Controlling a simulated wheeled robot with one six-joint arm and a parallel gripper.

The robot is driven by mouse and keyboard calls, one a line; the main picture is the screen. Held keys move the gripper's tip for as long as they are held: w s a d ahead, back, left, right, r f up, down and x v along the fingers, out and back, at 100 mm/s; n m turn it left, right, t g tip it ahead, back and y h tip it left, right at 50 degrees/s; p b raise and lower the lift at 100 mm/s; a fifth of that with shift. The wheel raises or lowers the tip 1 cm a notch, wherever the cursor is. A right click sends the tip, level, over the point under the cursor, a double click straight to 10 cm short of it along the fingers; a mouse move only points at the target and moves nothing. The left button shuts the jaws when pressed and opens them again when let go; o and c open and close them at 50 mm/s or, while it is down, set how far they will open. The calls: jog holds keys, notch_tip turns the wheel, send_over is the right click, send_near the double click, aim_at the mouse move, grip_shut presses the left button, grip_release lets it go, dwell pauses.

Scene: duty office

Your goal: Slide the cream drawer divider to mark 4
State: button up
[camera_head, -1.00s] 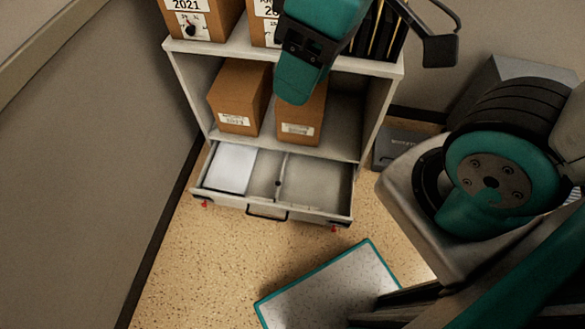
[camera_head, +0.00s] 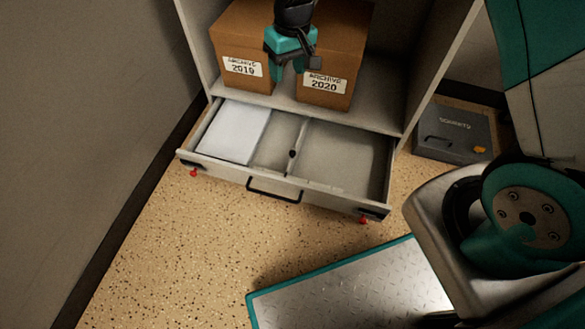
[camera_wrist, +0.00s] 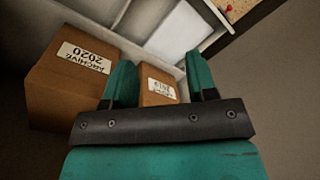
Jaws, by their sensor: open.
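The cream drawer divider (camera_head: 297,143) stands upright across the open drawer (camera_head: 240,173), a little right of a white stack of paper, with a dark round knob on it. The drawer is pulled out at the bottom of the cabinet. No numbered marks are readable. My gripper (camera_head: 287,72) is open and empty, above and behind the drawer, in front of the archive boxes. In the wrist view its two teal fingers (camera_wrist: 162,85) are spread apart, with the drawer beyond them at the top.
Brown boxes labelled Archive 2019 (camera_head: 240,45) and Archive 2020 (camera_head: 338,60) sit on the shelf above the drawer. White paper (camera_head: 235,133) fills the drawer's left part. A grey case (camera_head: 455,135) lies on the floor at right.

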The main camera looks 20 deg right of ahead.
jog(key=m+h+b, duration=0.1)
jog(key=b, duration=0.6)
send_over(292, 153)
notch_tip(292, 153, down, 21)
notch_tip(292, 153, down, 17)
jog(key=b, duration=0.9)
jog(key=shift+w+d+f, duration=0.1)
jog(key=shift+f, duration=0.05)
grip_shut()
